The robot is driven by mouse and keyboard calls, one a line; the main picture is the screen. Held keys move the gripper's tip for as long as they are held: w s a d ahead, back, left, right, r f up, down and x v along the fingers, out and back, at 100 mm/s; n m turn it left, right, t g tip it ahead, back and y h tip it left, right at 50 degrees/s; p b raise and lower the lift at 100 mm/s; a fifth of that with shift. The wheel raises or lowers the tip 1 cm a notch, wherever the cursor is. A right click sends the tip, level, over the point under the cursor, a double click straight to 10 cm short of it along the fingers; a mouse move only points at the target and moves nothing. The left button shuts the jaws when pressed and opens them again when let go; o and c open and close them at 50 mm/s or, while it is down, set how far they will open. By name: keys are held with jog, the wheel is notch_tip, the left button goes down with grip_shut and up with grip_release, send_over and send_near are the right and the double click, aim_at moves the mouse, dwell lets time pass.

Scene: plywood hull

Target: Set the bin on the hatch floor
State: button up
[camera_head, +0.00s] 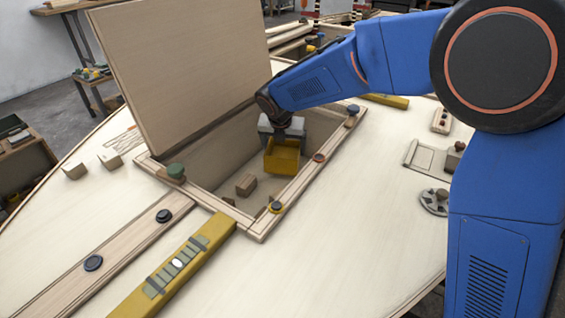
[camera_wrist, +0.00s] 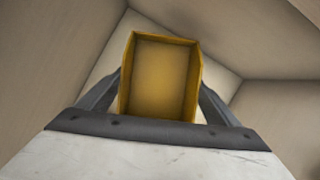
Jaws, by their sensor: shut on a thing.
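The yellow bin (camera_head: 282,158) is an open-topped box held at my gripper (camera_head: 280,135), inside the open hatch. In the wrist view the bin (camera_wrist: 160,75) sits between the two grey fingers of my gripper (camera_wrist: 160,100), one on each side, and it looks empty. The hatch floor (camera_head: 222,190) shows pale below and to the left of the bin. Whether the bin's underside touches the floor cannot be told. The hatch walls show around the bin in the wrist view.
A small brown block (camera_head: 246,185) lies on the hatch floor left of the bin. The hatch lid (camera_head: 185,65) stands raised at the back left. Knobs, including a green one (camera_head: 176,171), sit on the hatch rim (camera_head: 262,228). A yellow level (camera_head: 175,265) lies in front.

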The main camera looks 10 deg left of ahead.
jog(key=shift+f, duration=2.25)
jog(key=shift+f, duration=0.15)
jog(key=o, duration=1)
jog(key=v, duration=1.2)
